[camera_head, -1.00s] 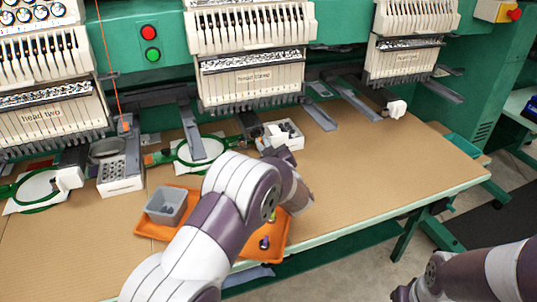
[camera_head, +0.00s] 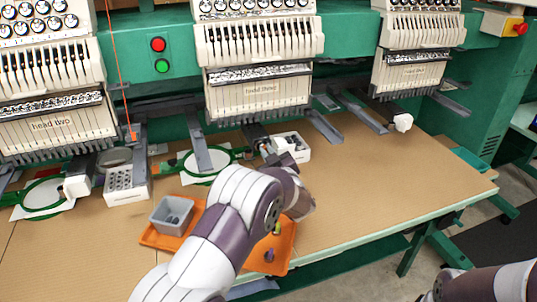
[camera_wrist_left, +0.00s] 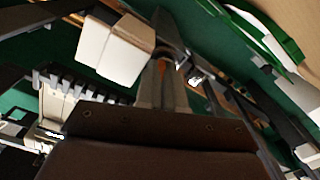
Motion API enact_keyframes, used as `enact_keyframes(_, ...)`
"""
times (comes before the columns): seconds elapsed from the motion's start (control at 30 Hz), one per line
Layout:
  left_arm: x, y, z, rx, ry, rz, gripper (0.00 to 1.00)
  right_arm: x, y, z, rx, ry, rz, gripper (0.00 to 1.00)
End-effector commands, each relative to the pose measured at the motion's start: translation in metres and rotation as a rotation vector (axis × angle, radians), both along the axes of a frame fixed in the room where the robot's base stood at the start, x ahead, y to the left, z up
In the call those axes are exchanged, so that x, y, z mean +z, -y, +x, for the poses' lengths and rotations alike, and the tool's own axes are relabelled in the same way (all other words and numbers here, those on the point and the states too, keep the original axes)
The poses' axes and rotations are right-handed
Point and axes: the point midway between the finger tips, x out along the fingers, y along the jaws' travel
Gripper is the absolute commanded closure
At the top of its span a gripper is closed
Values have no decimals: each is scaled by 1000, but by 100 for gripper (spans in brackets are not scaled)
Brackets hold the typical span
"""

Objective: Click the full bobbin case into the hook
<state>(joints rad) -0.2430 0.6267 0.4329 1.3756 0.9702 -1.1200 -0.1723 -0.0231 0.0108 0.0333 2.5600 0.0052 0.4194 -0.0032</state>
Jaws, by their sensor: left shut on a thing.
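My left arm reaches across the table to the sewing arm under head three (camera_head: 258,92). Its gripper (camera_head: 272,158) is small and partly hidden by my own wrist in the head view. In the left wrist view its fingers (camera_wrist_left: 163,65) are shut, with a little orange-brown showing between them. The held thing is mostly hidden, and I cannot make out a bobbin case. A white block (camera_wrist_left: 115,45) is close beside the fingers; whether they touch is unclear. The hook cannot be made out. My right arm shows at the lower right, without its gripper.
An orange tray (camera_head: 160,238) holds a grey bin (camera_head: 172,214) and small coloured pieces (camera_head: 269,255), partly behind my arm. A white box (camera_head: 303,150) stands beside the work spot, another (camera_head: 127,190) to the left. Green hoops (camera_head: 226,160) lie nearby. The table's right side is clear.

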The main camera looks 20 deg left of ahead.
Motion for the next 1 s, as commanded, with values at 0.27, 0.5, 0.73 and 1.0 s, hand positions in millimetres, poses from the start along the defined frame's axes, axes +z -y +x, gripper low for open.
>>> enact_keyframes(0.27, 0, -5, 7, 1, 2, 0, 100, -1, 0, 0, 0, 0, 0, 100)
enact_keyframes(0.5, 0, -5, 8, 0, 1, 0, 76, -1, 0, 0, 0, 0, 0, 100)
enact_keyframes(0.73, 0, -5, 7, 0, 1, 1, 62, -1, 0, 0, 0, 0, 0, 100)
enact_keyframes(1.0, 0, 11, -14, -4, -2, 1, 62, -1, 0, 0, 0, 0, 0, 100)
